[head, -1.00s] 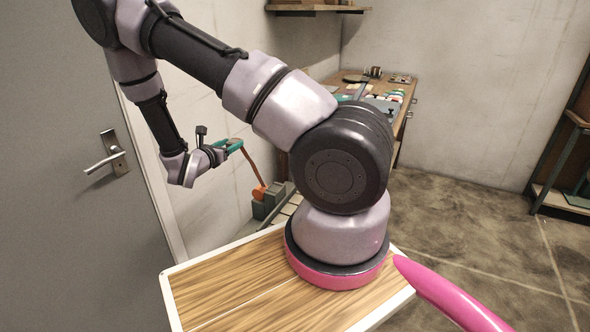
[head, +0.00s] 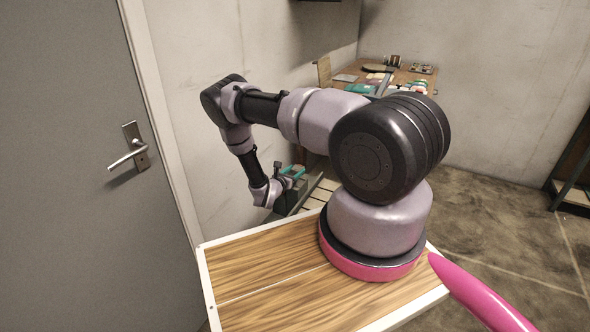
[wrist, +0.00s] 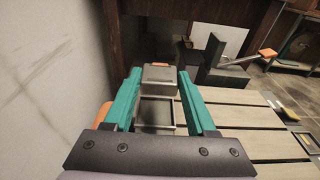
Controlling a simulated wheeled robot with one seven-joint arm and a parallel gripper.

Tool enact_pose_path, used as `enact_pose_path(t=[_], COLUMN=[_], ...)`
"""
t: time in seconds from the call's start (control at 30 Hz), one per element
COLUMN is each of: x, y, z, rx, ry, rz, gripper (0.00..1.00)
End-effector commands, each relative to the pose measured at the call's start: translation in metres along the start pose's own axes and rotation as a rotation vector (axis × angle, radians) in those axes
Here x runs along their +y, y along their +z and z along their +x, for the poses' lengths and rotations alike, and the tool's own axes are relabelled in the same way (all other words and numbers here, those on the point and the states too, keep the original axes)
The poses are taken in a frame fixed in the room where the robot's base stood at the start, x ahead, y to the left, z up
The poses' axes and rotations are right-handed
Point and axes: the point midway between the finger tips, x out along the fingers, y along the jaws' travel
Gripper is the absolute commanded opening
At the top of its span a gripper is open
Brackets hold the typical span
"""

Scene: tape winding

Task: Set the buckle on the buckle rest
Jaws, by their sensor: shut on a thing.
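My gripper (head: 292,172) is low beside the wall, at a dark grey block past the far edge of the wooden top. In the wrist view its two teal fingers (wrist: 159,72) flank a small grey piece with an orange patch on top, which I take as the buckle (wrist: 160,77). The fingers are shut on it. Just below it in the picture is a dark rectangular frame with a shallow recess (wrist: 155,115), perhaps the buckle rest. I cannot tell whether the buckle touches it. An orange part (wrist: 103,115) shows beside the left finger, partly hidden.
A slatted surface (wrist: 245,118) lies to the right in the wrist view. Behind it stands a dark grey upright block (wrist: 212,62) with a grey bar ending in an orange knob (wrist: 267,52). The wall (wrist: 45,70) is close on the left. A cluttered workbench (head: 400,75) stands further back.

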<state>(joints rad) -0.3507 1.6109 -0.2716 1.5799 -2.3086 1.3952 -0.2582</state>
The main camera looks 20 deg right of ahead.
Motion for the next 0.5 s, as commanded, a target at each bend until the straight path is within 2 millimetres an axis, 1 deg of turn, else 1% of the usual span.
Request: enact_pose_path(t=[0.1, 0.5], x=[-0.001, 0.000], y=[-0.010, -0.040], z=[0.002, 0.006], rx=[0.001, 0.000], ry=[-0.001, 0.000], rz=[0.000, 0.000], gripper=[0.00, 0.00])
